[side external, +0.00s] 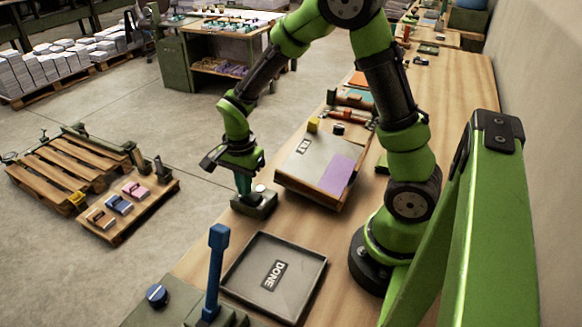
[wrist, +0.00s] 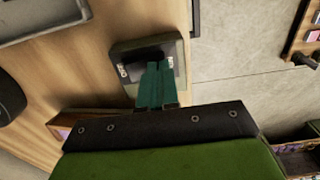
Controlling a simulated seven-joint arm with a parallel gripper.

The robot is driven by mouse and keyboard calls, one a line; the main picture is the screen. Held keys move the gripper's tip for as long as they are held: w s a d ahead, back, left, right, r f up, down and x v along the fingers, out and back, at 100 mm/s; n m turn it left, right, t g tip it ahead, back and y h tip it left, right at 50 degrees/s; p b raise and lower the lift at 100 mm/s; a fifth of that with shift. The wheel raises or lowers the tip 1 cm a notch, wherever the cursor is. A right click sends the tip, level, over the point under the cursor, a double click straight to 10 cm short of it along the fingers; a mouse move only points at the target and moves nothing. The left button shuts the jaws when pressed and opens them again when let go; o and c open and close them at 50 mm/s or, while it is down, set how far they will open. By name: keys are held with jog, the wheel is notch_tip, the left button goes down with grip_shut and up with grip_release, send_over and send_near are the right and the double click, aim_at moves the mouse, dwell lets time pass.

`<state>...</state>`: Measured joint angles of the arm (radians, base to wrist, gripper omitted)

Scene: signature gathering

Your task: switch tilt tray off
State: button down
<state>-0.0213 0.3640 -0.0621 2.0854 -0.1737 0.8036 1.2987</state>
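A small dark green switch box (side external: 262,207) stands at the table's left edge, beside the tilted tray (side external: 312,172). My gripper (side external: 243,190) points down at the box from above. In the wrist view my gripper's green fingers (wrist: 158,68) lie side by side with no clear gap. Small labels sit on either side, too small to read surely. The fingers partly hide the switch, so its position and any contact are unclear. No held object shows.
A grey DONE tray (side external: 311,291) lies nearer the camera. A purple sheet (side external: 337,174) and a yellow block (side external: 313,125) are at the tilted tray. Open floor lies left of the table.

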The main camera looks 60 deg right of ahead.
jog(key=shift+s, duration=0.15)
jog(key=shift+s+r, duration=0.3)
jog(key=shift+s, duration=0.35)
notch_tip(320, 180, up, 14)
jog(key=w, duration=0.1)
jog(key=shift+w, duration=0.35)
dwell(0.3)
